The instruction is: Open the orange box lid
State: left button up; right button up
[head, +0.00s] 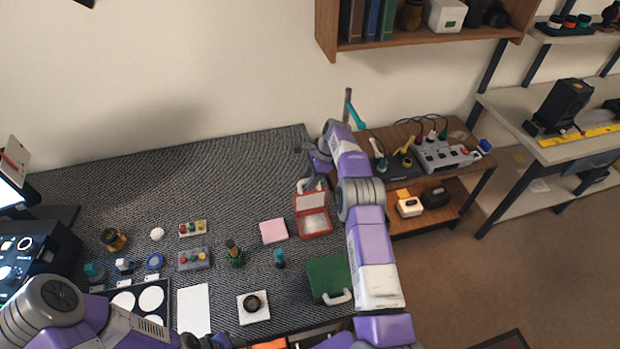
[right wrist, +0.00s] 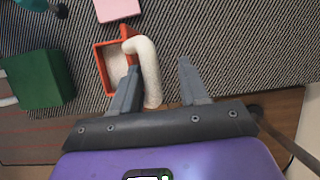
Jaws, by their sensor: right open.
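The orange box (head: 329,226) stands on the dark mat with its lid (head: 298,204) raised and tilted back, so its white inside shows. The box (right wrist: 101,72) also shows in the right wrist view, where the lid is seen nearly edge-on. A thick white curved handle (right wrist: 148,72) rises from the lid. My right gripper (head: 312,184) is at the far side of the box. Its jaws (right wrist: 160,72) are open, with the handle between them, nearer the left finger; I cannot tell whether they touch. My left arm comes in at the lower left; its fingertips cannot be made out.
A green box (head: 325,275) with a white handle stands nearer me. A pink block (head: 273,231) lies just left of the orange box. Several small parts lie further left. A wooden cart (head: 455,176) stands beyond the right arm. The back left of the mat (head: 190,180) is clear.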

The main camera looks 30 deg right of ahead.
jog(key=v, duration=0.7)
jog(key=shift+p, duration=0.35)
jog(key=shift+s+d+r, duration=0.1)
